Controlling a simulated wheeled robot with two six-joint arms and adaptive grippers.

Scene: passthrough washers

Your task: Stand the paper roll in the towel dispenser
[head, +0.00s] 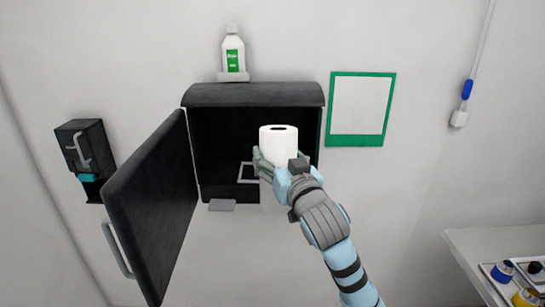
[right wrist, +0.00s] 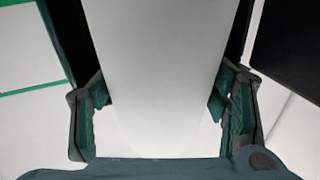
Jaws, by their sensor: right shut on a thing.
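The white paper roll (head: 279,143) is upright, with its dark core hole facing up. My right gripper (head: 280,163) is shut on the roll's lower part. In the right wrist view the roll (right wrist: 158,70) fills the space between the two green-padded fingers of my right gripper (right wrist: 160,115). The black towel dispenser (head: 255,95) is on the wall, its door (head: 155,205) swung open to the left. The roll appears in front of the right half of the dispenser's opening; I cannot tell how deep it is. A light square frame (head: 247,173) shows inside on the dispenser floor. My left gripper is not in view.
A white bottle with a green label (head: 233,55) stands on a small ledge above the dispenser. A black wall unit (head: 86,150) hangs at the left. A green-framed panel (head: 361,108) is to the right. A counter (head: 470,250) with a tray is at lower right.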

